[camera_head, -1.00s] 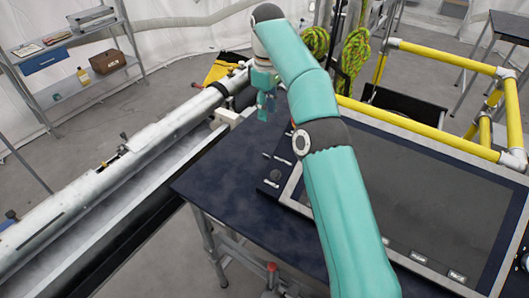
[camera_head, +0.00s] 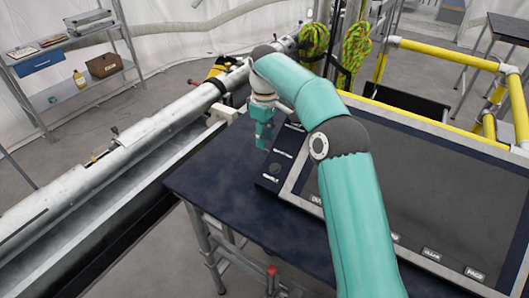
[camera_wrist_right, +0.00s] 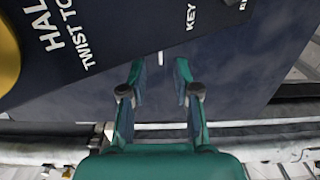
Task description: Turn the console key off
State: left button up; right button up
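The console (camera_head: 290,150) is a dark panel with white labels along its left side, on a dark blue table. In the right wrist view its panel (camera_wrist_right: 110,30) shows a "KEY" label, beside "HALL"-like and "TWIST TO" lettering that is cut off. The key itself I cannot make out. My right gripper (camera_head: 263,140) points down at the console's left edge, near the labels. In the right wrist view the right gripper (camera_wrist_right: 160,70) has its fingers apart, with nothing held between them. A thin pale mark shows between the fingertips. My left gripper is not in view.
A yellow round part (camera_wrist_right: 6,50) is at the left of the wrist view. The dark blue table (camera_head: 225,190) has bare room left of the console. A long white pipe (camera_head: 130,150) runs along the left, and yellow rails (camera_head: 440,55) stand behind.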

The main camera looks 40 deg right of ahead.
aim_at(266, 152)
jog(key=shift+f, duration=2)
jog(key=shift+c, duration=0.3)
